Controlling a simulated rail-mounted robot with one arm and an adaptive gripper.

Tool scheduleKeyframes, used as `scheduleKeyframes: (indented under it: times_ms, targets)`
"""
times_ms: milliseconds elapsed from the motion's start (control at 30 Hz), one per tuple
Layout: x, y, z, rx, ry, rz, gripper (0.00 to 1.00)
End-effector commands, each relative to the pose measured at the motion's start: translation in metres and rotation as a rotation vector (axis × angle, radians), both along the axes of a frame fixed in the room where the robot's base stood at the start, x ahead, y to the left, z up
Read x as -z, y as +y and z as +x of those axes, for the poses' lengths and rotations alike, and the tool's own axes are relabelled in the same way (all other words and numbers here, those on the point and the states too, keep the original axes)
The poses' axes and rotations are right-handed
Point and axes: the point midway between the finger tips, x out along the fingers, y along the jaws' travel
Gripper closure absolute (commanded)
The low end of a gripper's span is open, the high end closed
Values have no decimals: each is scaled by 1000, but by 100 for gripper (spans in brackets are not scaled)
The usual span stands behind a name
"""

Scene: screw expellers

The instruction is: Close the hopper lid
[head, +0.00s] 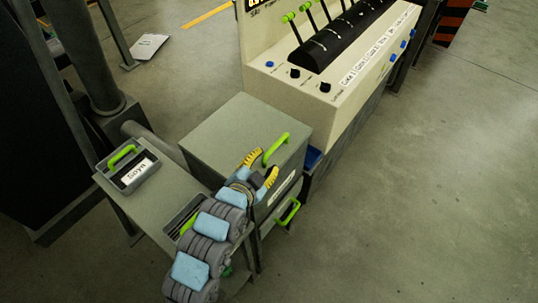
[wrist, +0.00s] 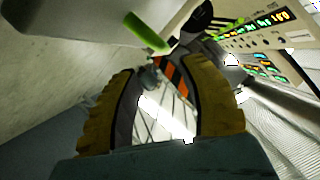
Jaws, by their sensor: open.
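A grey box, which looks like the hopper, stands in the middle of the head view. Its flat grey lid (head: 225,130) has a green bar handle (head: 276,148) near the front right edge. I cannot tell whether the lid is fully down. My gripper (head: 263,168) has yellow fingers spread apart, with nothing visibly held, close to the near end of that handle. In the wrist view a grey panel (wrist: 60,18) with a green handle (wrist: 147,32) lies above and beyond my open fingers (wrist: 160,68). Contact with the handle cannot be told.
A lower green handle (head: 288,212) sticks out of the box's front. A side table (head: 160,198) at left carries a labelled grey bin (head: 130,170) and another bin (head: 185,215) partly behind my arm. A cream control console (head: 330,85) stands behind. Floor at right is clear.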

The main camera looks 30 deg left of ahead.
Motion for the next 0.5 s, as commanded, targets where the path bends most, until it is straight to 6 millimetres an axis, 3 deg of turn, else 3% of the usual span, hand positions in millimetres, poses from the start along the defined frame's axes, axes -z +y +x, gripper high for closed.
scheduleKeyframes:
  times_ms: [200,500]
  targets:
    - [-4,-1,-16,-3,1,-1,57]
    - [-6,-2,-19,0,2,0,57]
